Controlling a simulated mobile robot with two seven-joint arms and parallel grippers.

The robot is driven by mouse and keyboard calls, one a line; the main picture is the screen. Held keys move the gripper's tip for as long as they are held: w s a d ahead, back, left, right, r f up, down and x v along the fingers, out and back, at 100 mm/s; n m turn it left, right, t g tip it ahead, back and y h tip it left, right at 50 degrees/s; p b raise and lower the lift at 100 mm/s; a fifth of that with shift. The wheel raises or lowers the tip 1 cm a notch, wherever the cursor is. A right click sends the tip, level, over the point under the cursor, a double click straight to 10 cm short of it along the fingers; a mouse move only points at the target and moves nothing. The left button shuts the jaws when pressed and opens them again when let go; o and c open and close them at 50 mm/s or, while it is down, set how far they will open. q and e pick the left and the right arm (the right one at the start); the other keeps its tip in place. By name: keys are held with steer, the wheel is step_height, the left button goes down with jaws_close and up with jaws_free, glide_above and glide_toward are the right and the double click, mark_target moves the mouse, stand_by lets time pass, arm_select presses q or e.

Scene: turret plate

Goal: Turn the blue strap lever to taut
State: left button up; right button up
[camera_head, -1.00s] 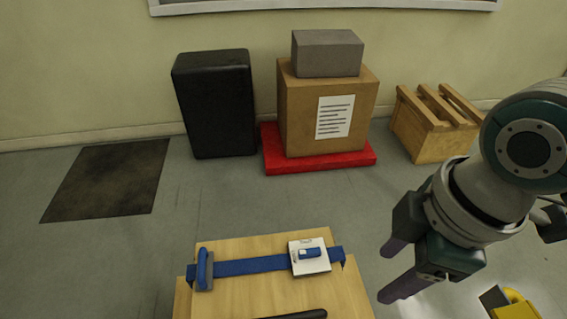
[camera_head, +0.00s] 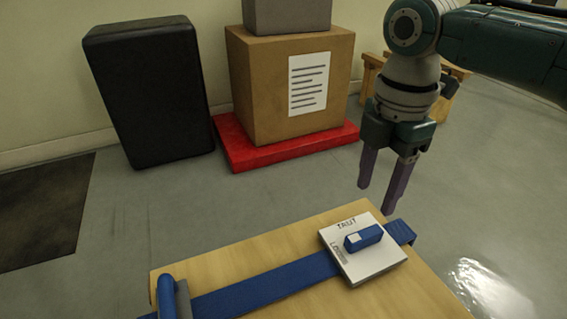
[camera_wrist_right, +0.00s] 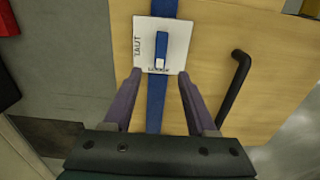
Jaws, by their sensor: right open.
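The blue strap lever (camera_head: 363,237) sits on a white square plate (camera_head: 371,265) marked TAUT at its far edge and a second word, partly hidden, at its left edge. The lever's pale-tipped end points left, toward that second word. The blue strap (camera_head: 265,285) runs under the plate across the wooden top. My right gripper (camera_head: 377,199) is open and empty, above and just beyond the plate, fingers pointing down. In the right wrist view the lever (camera_wrist_right: 161,48) lies ahead of and between the open fingers (camera_wrist_right: 160,78), apart from them. My left gripper is not in view.
A blue and grey buckle (camera_head: 172,296) stands at the strap's left end on the wooden top (camera_head: 215,269). A black handle (camera_wrist_right: 235,85) shows in the right wrist view. Behind are a cardboard box (camera_head: 262,90) on a red pallet (camera_head: 234,146) and a black case (camera_head: 150,95).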

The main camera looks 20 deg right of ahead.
mark_target(365, 233)
step_height(365, 233, down, 10)
steer(key=b, duration=0.6)
steer(key=shift+d+f+b, duration=0.15)
steer(key=shift+f+b, duration=0.05)
steer(key=shift+b, duration=0.2)
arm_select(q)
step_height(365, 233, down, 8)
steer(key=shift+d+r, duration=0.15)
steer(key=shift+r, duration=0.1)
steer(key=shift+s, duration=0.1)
arm_select(e)
steer(key=shift+c, duration=0.4)
jaws_close()
